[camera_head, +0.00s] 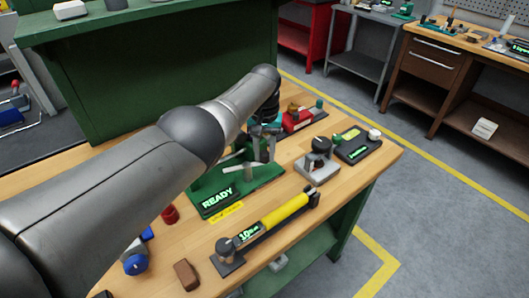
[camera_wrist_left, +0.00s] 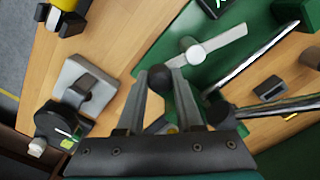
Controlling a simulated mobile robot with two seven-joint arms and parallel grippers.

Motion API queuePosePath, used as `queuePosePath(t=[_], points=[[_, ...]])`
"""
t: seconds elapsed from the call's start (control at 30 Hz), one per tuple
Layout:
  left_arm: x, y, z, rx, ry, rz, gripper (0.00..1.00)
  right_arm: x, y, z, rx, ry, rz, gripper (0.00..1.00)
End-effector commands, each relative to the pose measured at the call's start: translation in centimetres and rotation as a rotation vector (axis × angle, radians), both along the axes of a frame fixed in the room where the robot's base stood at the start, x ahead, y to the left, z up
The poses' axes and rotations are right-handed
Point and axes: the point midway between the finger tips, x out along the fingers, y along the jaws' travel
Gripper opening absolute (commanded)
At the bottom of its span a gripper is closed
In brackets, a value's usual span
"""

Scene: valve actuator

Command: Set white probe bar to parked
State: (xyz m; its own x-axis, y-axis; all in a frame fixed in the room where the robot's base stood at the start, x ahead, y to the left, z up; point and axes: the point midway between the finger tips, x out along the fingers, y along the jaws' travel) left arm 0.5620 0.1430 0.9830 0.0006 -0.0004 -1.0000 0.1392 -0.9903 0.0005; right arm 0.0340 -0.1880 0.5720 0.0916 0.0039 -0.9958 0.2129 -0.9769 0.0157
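The white probe bar (camera_head: 236,170) lies across the green fixture, whose display reads READY (camera_head: 217,198). In the left wrist view the bar (camera_wrist_left: 222,41) slants up to the right from a round pale hub. My left gripper (camera_head: 262,130) is over the back of the fixture, partly hidden by my own arm. In the left wrist view my left gripper (camera_wrist_left: 160,78) has a dark round knob (camera_wrist_left: 160,77) between its fingertips, roughly in line with the bar. Whether the fingers press on the knob, or the knob belongs to the bar, I cannot tell. My right gripper is not in view.
A yellow cylinder device (camera_head: 285,211) lies at the table's front. A grey block with a dark knob (camera_head: 318,162), a dark display unit (camera_head: 358,146) and a red device (camera_head: 300,120) stand to the right. Blue, red and brown items lie at the left front.

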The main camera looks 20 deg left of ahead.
Motion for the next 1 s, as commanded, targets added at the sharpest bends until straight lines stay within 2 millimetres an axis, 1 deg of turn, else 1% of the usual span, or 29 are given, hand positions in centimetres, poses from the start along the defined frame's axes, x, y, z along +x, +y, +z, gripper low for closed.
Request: queuePosePath(t=[0.03,0.23,0.47,0.57,0.67,0.77,0.9,1.0], points=[[0.1,0.0,0.1,0.0,-0.003,0.0,0.42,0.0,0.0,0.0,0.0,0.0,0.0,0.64],[0.0,0.0,0.1,0.0,-0.001,-0.001,0.64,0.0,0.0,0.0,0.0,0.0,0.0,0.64],[0.0,0.0,0.0,0.0,0.0,-0.001,0.64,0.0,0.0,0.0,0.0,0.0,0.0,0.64],[0.0,0.0,0.4,0.0,0.0,-0.002,0.64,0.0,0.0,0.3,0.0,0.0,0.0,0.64],[0.0,0.0,1.4,0.0,-0.001,-0.002,0.64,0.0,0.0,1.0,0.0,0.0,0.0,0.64],[0.0,0.1,3.0,0.0,-0.001,-0.002,0.64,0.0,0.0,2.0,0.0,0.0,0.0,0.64],[0.1,0.0,6.1,0.0,-0.004,-0.002,0.64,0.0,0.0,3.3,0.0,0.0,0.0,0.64],[0.1,0.1,8.5,0.001,-0.005,-0.002,0.64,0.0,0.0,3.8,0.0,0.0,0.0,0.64]])
